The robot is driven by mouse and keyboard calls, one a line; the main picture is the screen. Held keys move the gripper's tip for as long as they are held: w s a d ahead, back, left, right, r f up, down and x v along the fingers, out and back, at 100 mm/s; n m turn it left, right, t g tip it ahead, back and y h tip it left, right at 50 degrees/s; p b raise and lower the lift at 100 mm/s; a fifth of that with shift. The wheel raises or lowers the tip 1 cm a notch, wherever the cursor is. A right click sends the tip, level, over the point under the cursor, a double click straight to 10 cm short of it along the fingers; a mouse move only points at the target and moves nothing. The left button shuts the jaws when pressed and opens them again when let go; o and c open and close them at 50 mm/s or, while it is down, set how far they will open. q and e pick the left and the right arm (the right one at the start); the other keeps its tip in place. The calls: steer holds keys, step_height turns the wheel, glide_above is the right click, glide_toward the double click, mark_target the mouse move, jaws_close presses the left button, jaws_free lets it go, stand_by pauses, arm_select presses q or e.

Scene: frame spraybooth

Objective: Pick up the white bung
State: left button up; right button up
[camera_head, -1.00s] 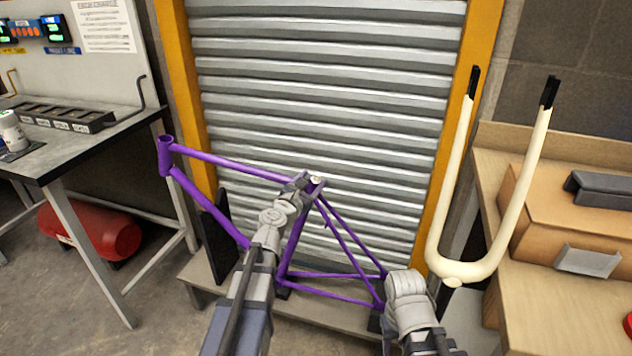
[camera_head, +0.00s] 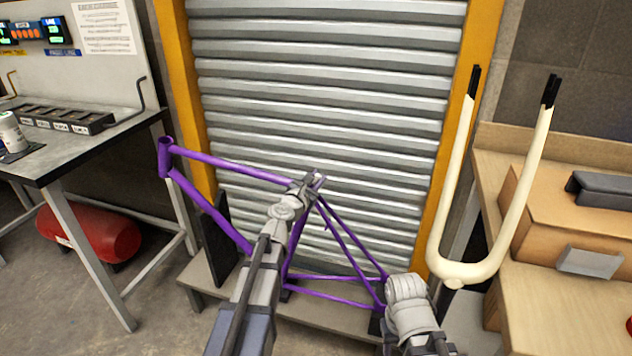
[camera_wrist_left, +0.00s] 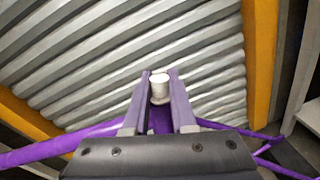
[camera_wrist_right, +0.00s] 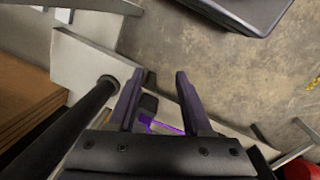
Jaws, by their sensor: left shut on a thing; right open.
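The white bung (camera_wrist_left: 159,87) is a short pale cylinder at the top of the purple bicycle frame's seat tube. In the left wrist view it stands upright between the two fingers of my left gripper (camera_wrist_left: 160,76), which is shut on it. In the head view my left gripper (camera_head: 314,182) is at the top of the purple frame (camera_head: 228,163) and mostly hides the bung. The purple tube shows just below the bung in the wrist view. My right gripper (camera_wrist_right: 165,80) is open and empty, above a grey board and concrete floor in the right wrist view.
The frame stands on a low grey platform (camera_head: 330,315) before a ribbed shutter (camera_head: 320,60). A cream fork (camera_head: 468,272) stands upright at right, beside a wooden bench with a box (camera_head: 560,212). At left are a workbench (camera_head: 88,150) and a red tank (camera_head: 95,232).

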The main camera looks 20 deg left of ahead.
mark_target(317, 175)
arm_select(q)
steer(key=shift+r, duration=0.1)
jaws_close()
arm_select(e)
steer(key=shift+r, duration=0.1)
arm_select(q)
step_height(317, 175, up, 10)
steer(key=p, duration=1)
arm_select(e)
step_height(317, 175, up, 10)
